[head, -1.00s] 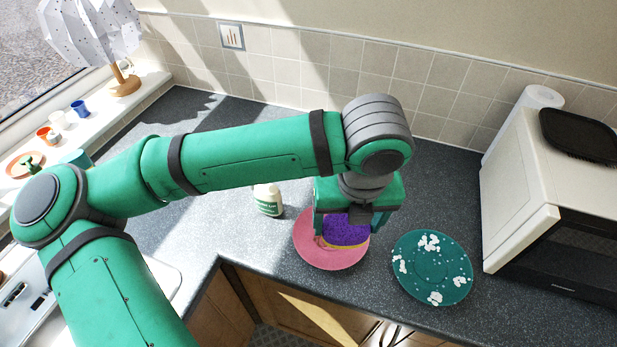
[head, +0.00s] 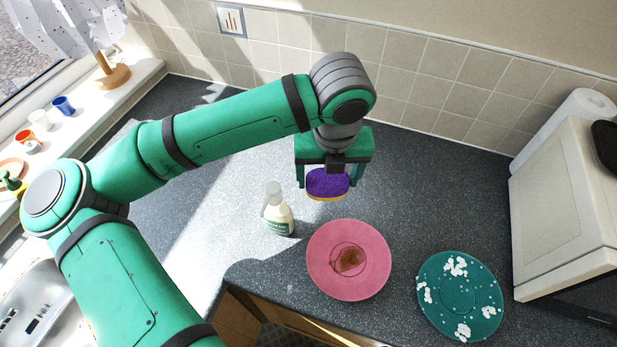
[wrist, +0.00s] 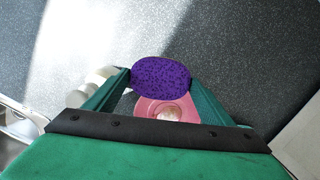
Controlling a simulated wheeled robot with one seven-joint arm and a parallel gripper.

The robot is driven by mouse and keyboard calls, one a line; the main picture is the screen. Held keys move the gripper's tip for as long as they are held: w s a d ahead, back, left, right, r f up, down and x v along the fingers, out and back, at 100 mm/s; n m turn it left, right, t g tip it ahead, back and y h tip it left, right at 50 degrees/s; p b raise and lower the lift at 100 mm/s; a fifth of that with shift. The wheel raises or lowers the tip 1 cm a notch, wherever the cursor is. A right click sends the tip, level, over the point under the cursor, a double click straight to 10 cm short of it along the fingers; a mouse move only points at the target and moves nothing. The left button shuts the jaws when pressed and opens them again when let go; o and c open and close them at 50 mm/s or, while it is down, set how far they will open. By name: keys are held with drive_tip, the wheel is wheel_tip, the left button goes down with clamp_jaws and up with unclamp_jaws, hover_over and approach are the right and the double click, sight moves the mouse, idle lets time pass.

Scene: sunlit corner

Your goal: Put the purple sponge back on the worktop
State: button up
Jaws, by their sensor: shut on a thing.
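The purple sponge (head: 327,183) has a purple top and a yellow underside. My gripper (head: 328,178) is shut on it and holds it over the worktop (head: 420,190), behind the pink plate. In the wrist view the sponge (wrist: 161,78) sits between the two green fingers of my gripper (wrist: 160,84). The pink plate (head: 325,277) has a brown stain near its middle and lies on the worktop near the front edge. How high the sponge is above the worktop is hard to tell.
A spray bottle (head: 279,216) stands left of the pink plate. A teal plate (head: 440,318) with white bits lies to its right. A white microwave-like appliance (head: 560,200) and a paper roll (head: 565,128) stand at the right. The worktop behind the plates is clear.

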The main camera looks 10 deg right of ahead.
drive_tip(key=w+f, duration=0.2)
drive_tip(key=w+a+f, duration=0.1)
drive_tip(key=w, duration=0.1)
drive_tip(key=w+a+f, duration=0.1)
drive_tip(key=w+f, duration=0.1)
drive_tip(key=shift+f, duration=0.3)
drive_tip(key=shift+w+a+f, duration=0.15)
drive_tip(key=shift+w+f, duration=0.3)
drive_tip(key=shift+f, duration=0.15)
drive_tip(key=shift+w+a+f, duration=0.1)
drive_tip(key=shift+w+f, duration=0.1)
drive_tip(key=shift+f, duration=1.55)
drive_tip(key=shift+f, duration=0.15)
drive_tip(key=o, duration=1)
drive_tip(key=shift+o, duration=0.2)
wheel_tip(320, 180, up, 12)
drive_tip(key=s, duration=0.1)
drive_tip(key=shift+s+a, duration=0.15)
drive_tip(key=shift+s, duration=0.2)
